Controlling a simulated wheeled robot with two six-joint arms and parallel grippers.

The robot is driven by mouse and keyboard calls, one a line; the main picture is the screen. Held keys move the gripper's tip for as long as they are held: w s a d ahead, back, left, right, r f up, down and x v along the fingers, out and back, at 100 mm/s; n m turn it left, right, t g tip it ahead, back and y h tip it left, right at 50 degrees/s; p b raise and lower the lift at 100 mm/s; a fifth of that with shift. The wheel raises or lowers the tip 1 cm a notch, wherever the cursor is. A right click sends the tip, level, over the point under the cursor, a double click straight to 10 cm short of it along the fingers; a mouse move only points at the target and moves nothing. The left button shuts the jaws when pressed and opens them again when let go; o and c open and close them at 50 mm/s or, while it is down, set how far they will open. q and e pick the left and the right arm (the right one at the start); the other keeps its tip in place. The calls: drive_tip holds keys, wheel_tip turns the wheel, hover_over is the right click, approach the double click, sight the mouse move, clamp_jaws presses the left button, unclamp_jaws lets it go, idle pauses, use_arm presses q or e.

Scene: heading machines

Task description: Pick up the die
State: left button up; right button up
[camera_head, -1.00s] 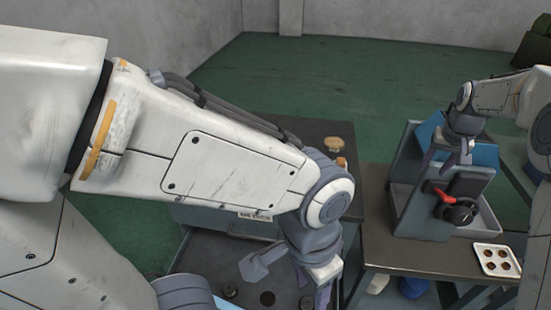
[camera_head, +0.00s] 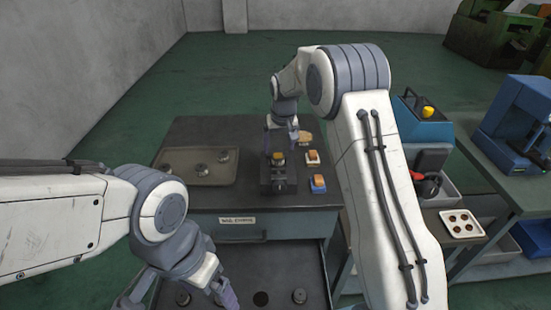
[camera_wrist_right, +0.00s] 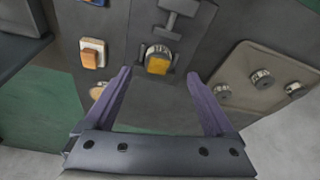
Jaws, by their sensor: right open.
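Several small round metal pieces that look like dies are in view, and I cannot tell which one is meant. One with a yellow-orange top (camera_head: 278,157) sits in a dark block fixture (camera_head: 278,182) on the bench. It also shows in the right wrist view (camera_wrist_right: 158,63), ahead of and between the fingertips. My right gripper (camera_head: 281,141) is open and empty behind and above that fixture; it also shows in the wrist view (camera_wrist_right: 158,80). My left gripper (camera_head: 177,294) is over the open drawer, fingers spread, nothing seen between them.
A shallow tray (camera_head: 232,176) with several round pieces lies left on the bench. Orange-topped blocks (camera_head: 312,158) and (camera_head: 318,184) stand right of the fixture. The open drawer (camera_head: 315,262) holds round pieces. A blue machine (camera_head: 425,130) and a white tray (camera_head: 462,225) are to the right.

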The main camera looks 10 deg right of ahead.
sight(278, 156)
drive_tip(key=x, duration=0.1)
drive_tip(key=p+x, duration=0.1)
drive_tip(key=x, duration=0.1)
drive_tip(key=p+x, duration=0.1)
drive_tip(key=shift+w+d+f, duration=0.15)
drive_tip(key=shift+w+f, duration=0.15)
drive_tip(key=shift+w, duration=0.1)
drive_tip(key=shift+w+f, duration=0.1)
drive_tip(key=shift+f, duration=0.25)
drive_tip(key=shift+r, duration=0.1)
clamp_jaws()
